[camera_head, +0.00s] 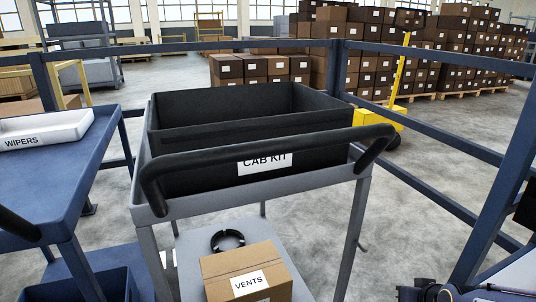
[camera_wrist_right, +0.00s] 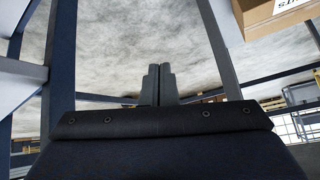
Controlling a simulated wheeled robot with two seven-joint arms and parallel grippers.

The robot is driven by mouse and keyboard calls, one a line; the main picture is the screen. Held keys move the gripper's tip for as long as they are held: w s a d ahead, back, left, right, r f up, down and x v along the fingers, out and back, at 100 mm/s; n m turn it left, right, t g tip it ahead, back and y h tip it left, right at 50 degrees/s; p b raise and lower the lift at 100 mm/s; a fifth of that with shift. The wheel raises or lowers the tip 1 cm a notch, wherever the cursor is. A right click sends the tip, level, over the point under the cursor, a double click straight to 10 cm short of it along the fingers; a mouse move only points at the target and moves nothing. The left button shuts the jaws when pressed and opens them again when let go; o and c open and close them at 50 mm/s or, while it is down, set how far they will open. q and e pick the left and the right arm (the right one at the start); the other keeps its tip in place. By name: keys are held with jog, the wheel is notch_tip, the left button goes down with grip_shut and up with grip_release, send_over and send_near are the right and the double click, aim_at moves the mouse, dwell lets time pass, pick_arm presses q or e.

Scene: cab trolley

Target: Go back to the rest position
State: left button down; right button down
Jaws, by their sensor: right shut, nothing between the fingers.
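My right gripper (camera_wrist_right: 158,84) shows in the right wrist view with its two grey fingers together and nothing between them. It hangs over the grey floor, apart from any object. Dark machine parts at the bottom right edge of the head view are cut off, and I cannot tell which part of me they are. My left gripper is not in view. The grey trolley (camera_head: 262,203) stands ahead with a black handle (camera_head: 260,145) and a black divided bin labelled CAB KIT (camera_head: 210,177) on top. The part of the bin's inside that I see looks empty.
The trolley's lower shelf (camera_head: 190,258) holds a VENTS carton (camera_head: 235,267) and a black ring (camera_head: 228,240). A blue table (camera_head: 70,180) with a white WIPERS tray (camera_head: 50,128) stands left. Blue rails (camera_head: 440,196) run behind and right. Floor between trolley and right rail is clear.

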jog(key=s+a+r+g+y, duration=0.15)
jog(key=s+a+r, duration=0.35)
jog(key=s, duration=0.5)
jog(key=s+a+r+g+y, duration=0.1)
jog(key=s+a+r+y, duration=0.2)
jog(key=s+a, duration=0.6)
notch_tip(320, 180, up, 36)
jog(key=d+p, duration=0.1)
jog(key=p, duration=3.5)
jog(key=shift+s+n, duration=0.3)
jog(key=shift+s, duration=0.15)
jog(key=shift+d+f+h, duration=0.1)
jog(key=shift+h, duration=0.15)
